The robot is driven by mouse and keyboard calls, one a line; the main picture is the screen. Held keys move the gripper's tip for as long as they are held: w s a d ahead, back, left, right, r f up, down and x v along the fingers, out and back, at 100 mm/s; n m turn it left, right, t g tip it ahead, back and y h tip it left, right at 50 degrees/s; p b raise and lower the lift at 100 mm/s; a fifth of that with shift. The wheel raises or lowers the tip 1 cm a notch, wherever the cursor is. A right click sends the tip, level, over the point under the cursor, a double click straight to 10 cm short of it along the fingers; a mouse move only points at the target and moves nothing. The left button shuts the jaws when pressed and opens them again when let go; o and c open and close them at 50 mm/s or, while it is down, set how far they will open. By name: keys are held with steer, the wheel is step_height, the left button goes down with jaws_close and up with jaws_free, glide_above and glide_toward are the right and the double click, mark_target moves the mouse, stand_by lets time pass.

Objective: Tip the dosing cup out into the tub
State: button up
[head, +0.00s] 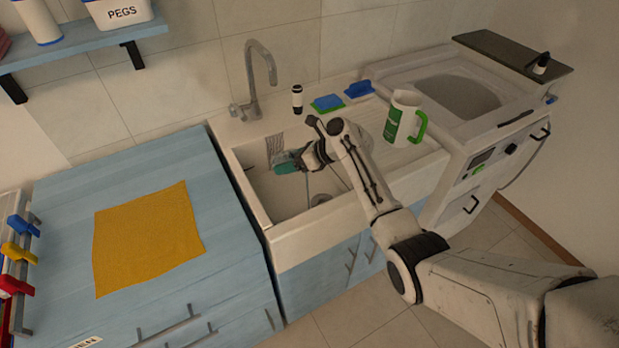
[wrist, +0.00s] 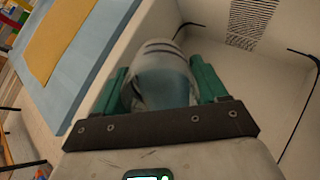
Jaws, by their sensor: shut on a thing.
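My gripper (head: 288,161) is over the sink basin in the head view, its teal fingers pointing left. In the wrist view my gripper (wrist: 160,78) is shut on a rounded, see-through grey-blue cup (wrist: 160,60) with dark lines on it, which I take for the dosing cup. Its contents cannot be made out. In the head view the cup cannot be told apart from the fingers. The washing machine's round tub (head: 458,96) is open, at the right, well apart from my gripper.
A white and green jug (head: 402,118) stands between the sink (head: 262,200) and the machine. A tap (head: 260,65), a small dark bottle (head: 297,99), a sponge (head: 327,102) and a blue brush (head: 359,89) are behind the basin. A yellow cloth (head: 148,235) lies on the blue counter.

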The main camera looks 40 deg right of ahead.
mark_target(287, 154)
steer(key=shift+s+d+r+t+y+b, duration=0.15)
steer(key=shift+t+y+b, duration=0.35)
steer(key=shift+b, duration=1.3)
steer(key=shift+s+r+t+y+b, duration=0.15)
steer(key=shift+t+b, duration=0.55)
steer(key=shift+b, duration=1.1)
steer(key=shift+s+d+r+t+y, duration=0.35)
steer(key=shift+s+t+y, duration=0.15)
steer(key=shift+t, duration=0.2)
steer(key=shift+s+d+r+t+y+b, duration=0.15)
steer(key=shift+s+t+y+b, duration=0.15)
steer(key=shift+t+b, duration=0.6)
steer(key=shift+r, duration=0.35)
steer(key=shift+r+y, duration=0.2)
steer(key=shift+y, duration=0.05)
steer(key=g+h+p, duration=0.1)
steer(key=w+a+f+g+p, duration=0.1)
steer(key=shift+w+f+g+h, duration=0.1)
steer(key=shift+w+g+h, duration=0.1)
steer(key=shift+g+h, duration=0.15)
steer(key=shift+f, duration=0.3)
steer(key=shift+w+g, duration=0.2)
steer(key=shift+g, duration=0.05)
steer(key=p, duration=0.2)
steer(key=shift+w+r+g+h+p, duration=0.1)
steer(key=shift+r+g+h+p, duration=0.05)
steer(key=shift+g+h+p, duration=0.2)
